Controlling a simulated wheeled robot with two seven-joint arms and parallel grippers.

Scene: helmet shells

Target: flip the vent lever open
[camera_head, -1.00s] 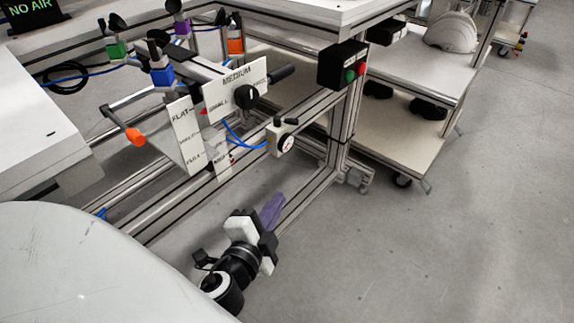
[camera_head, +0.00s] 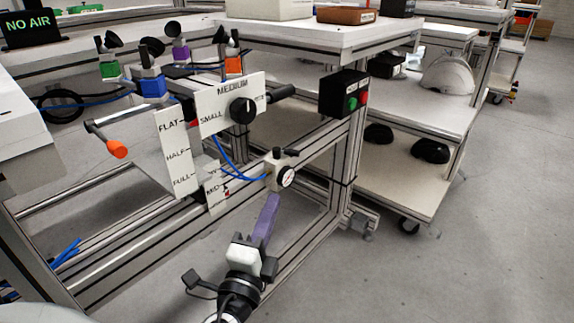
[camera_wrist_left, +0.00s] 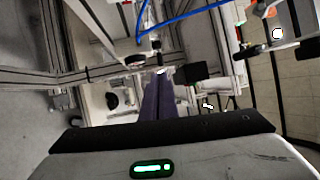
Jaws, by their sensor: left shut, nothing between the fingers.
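A small black lever (camera_head: 288,152) lies across the top of a pale valve block (camera_head: 272,173) with a round dial gauge (camera_head: 287,178). It looks like the vent lever, though no label on it can be read. My left gripper (camera_head: 274,200) has purple fingers pressed together with nothing between them. Its tips point up at the valve block from just below; I cannot tell whether they touch it. In the left wrist view the purple fingers (camera_wrist_left: 158,100) stand together in the middle, and the lever cannot be picked out for sure. My right gripper is not in view.
A blue hose (camera_head: 232,162) runs to the block. Signboards (camera_head: 174,150), a black knob (camera_head: 243,110) and an orange-tipped crank (camera_head: 116,149) are to the left. A button box (camera_head: 343,94) hangs at the right. Open floor lies at the lower right.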

